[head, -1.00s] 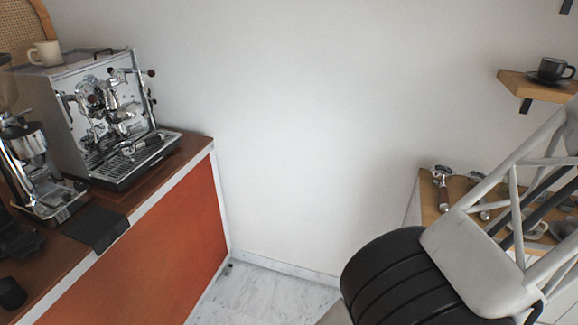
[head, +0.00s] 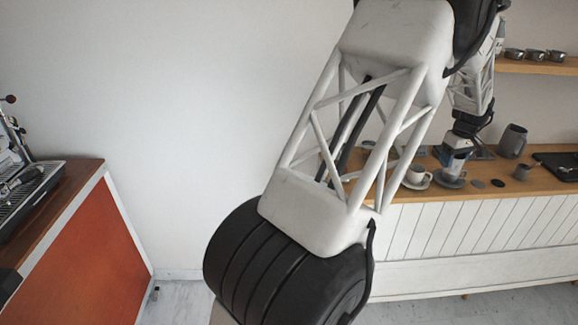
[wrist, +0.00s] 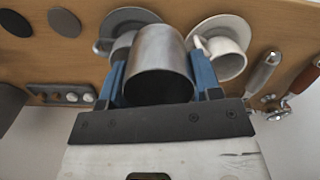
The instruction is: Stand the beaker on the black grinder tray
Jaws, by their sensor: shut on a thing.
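My gripper (wrist: 160,88) has blue fingers on either side of a metal beaker (wrist: 160,62) and is shut on it. In the wrist view the beaker shows as a grey metal cylinder with its dark open mouth toward the camera. In the head view my gripper (head: 455,158) is at the wooden counter on the right, among the cups; the beaker is small and hard to make out there. I cannot tell whether it touches the counter.
A pale cup (head: 416,174) stands on a saucer beside my gripper. Portafilters (wrist: 265,72) lie nearby. The espresso machine (head: 22,180) is far left.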

